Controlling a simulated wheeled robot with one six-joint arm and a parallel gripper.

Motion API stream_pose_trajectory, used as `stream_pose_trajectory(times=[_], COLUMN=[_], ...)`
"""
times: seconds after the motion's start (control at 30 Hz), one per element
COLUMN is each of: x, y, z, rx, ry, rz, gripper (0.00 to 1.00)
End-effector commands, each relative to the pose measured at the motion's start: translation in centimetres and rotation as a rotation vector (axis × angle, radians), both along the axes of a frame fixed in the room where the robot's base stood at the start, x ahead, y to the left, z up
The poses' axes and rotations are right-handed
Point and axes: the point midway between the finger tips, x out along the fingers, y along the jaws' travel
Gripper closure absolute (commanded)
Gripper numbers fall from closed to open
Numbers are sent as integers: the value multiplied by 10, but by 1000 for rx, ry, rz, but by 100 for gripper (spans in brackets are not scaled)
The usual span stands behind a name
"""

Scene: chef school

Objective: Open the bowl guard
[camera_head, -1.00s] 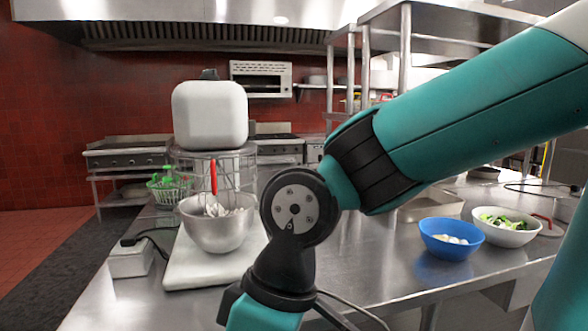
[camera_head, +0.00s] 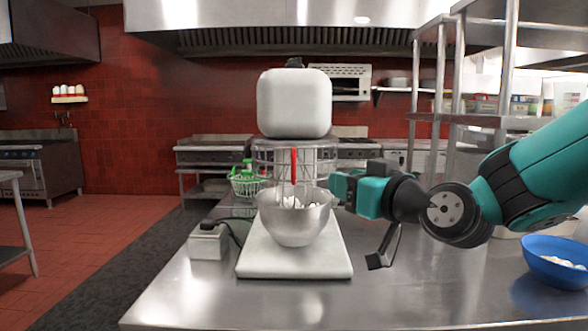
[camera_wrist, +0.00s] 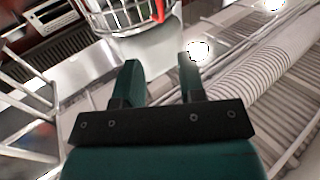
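The bowl guard (camera_head: 322,166) is a wire cage under the white mixer head (camera_head: 294,103). Its red handle (camera_head: 294,165) stands upright at the front, above the steel bowl (camera_head: 296,222). In the wrist view, the guard's wires (camera_wrist: 122,17) and the red handle (camera_wrist: 159,10) show at the top edge, beyond the fingers. My gripper (camera_head: 338,188) is just right of the bowl in the head view, apart from the handle. In the wrist view, my gripper (camera_wrist: 160,72) has its two fingers spread with nothing between them.
The mixer's white base (camera_head: 295,262) stands on a steel counter (camera_head: 210,295). A small box with a cable (camera_head: 208,243) is to its left. A blue bowl (camera_head: 556,262) is at the right. The counter's front is clear.

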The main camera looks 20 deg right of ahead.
Motion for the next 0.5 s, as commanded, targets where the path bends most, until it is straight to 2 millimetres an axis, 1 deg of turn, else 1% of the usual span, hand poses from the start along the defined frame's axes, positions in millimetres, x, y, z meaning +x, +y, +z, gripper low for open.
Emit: stream_pose_trajectory(times=[0.03, 0.17, 0.5], x=[2, 10, 36], y=[0, 3, 10], z=[4, 7, 7], rx=[0, -1, 3], ry=[-1, 3, 6], rz=[-1, 7, 2], gripper=[63, 63, 63])
